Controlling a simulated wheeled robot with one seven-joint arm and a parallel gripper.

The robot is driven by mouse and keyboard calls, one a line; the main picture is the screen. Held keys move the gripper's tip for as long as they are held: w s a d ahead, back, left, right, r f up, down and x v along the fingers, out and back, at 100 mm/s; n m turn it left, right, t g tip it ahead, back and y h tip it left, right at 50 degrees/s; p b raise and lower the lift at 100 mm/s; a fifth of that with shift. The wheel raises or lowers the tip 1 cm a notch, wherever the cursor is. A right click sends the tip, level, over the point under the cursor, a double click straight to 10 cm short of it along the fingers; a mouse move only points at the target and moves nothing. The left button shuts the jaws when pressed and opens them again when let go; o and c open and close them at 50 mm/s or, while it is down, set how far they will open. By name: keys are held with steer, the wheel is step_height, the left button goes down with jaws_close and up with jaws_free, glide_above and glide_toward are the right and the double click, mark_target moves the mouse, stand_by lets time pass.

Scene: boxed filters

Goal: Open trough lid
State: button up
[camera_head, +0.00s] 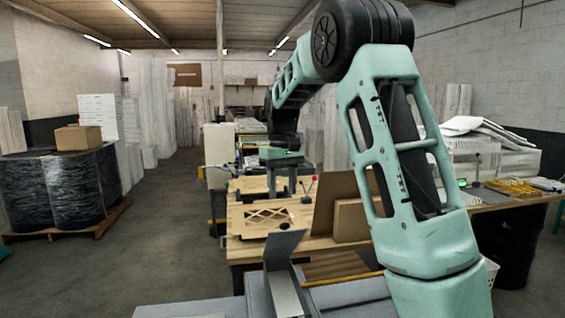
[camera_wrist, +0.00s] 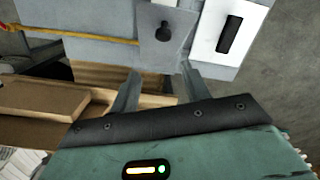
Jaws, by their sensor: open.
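A grey trough (camera_head: 285,295) stands at the front edge of the wooden table, low in the head view. A tilted grey plate (camera_head: 284,248), which looks like its lid, rises from it with a dark knob (camera_head: 284,226) near its top. In the wrist view the plate (camera_wrist: 150,55) and its black knob (camera_wrist: 163,32) show at top centre, beyond my fingers. My gripper (camera_head: 282,184) is open and empty above the table, behind the plate in the head view. Its fingers (camera_wrist: 157,90) are apart from the knob. The inside of the trough is hidden.
A pale plate with a dark slot (camera_wrist: 229,35) lies right of the knob. Cardboard boxes (camera_head: 350,221) stand on the table to the right. A wooden lattice piece (camera_head: 268,217) lies on the table (camera_head: 240,250). A yellow bar (camera_head: 340,279) runs along the front.

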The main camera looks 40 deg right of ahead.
step_height(320, 180, up, 9)
steer(key=b, duration=0.1)
steer(key=shift+w+d+r, duration=0.15)
steer(key=shift+w+d, duration=0.1)
steer(key=shift+w, duration=0.05)
